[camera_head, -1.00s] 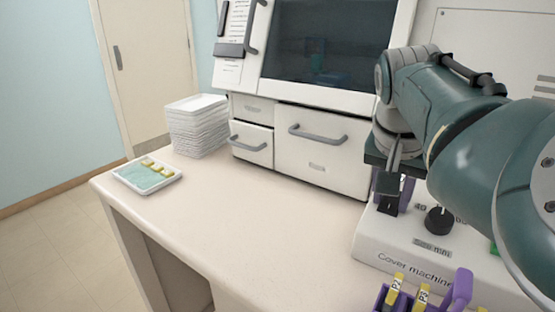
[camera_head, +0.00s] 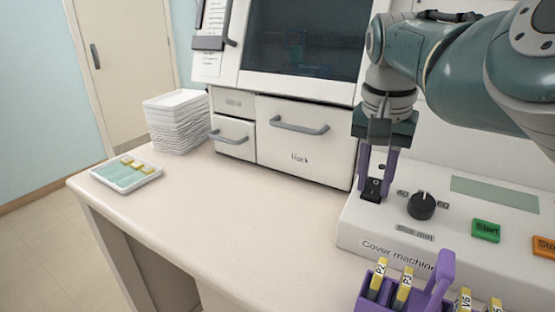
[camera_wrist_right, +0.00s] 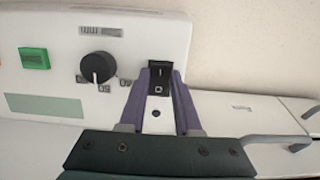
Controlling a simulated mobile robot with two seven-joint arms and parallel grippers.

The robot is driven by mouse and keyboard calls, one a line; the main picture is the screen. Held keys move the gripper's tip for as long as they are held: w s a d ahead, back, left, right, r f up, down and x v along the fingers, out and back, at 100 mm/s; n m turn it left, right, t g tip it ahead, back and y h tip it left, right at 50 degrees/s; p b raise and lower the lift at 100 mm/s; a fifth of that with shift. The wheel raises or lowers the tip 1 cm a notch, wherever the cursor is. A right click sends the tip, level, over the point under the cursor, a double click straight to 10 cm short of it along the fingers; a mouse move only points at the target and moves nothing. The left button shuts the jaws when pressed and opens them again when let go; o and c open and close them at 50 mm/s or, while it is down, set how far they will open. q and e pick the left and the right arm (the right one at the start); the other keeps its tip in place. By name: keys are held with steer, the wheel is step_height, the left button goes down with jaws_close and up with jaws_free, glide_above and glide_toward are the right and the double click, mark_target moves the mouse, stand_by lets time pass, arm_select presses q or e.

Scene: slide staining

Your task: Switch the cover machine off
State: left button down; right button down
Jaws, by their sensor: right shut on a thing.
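The white cover machine (camera_head: 376,230) stands on the right of the bench. Its small black power switch (camera_head: 371,192) is at the left end of the panel, left of a black round knob (camera_head: 421,206). My right gripper (camera_head: 376,180) points down over the switch. In the right wrist view its two purple fingers (camera_wrist_right: 158,80) are shut on the switch (camera_wrist_right: 159,70), one finger at each side. The switch has a small white square mark on it. Which way the switch is tipped cannot be told. My left gripper is out of view.
A green Start button (camera_head: 485,230) and an orange Stop button (camera_head: 545,246) are on the panel. A purple slide rack (camera_head: 436,280) stands in front of the machine. White stacked trays (camera_head: 178,122) and a slide tray (camera_head: 126,172) are at left. The bench middle is clear.

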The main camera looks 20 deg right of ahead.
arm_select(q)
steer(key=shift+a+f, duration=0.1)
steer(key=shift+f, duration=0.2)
arm_select(e)
steer(key=c, duration=0.6)
jaws_free()
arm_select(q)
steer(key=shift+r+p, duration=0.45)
arm_select(e)
step_height(320, 180, up, 10)
steer(key=shift+s+a, duration=0.45)
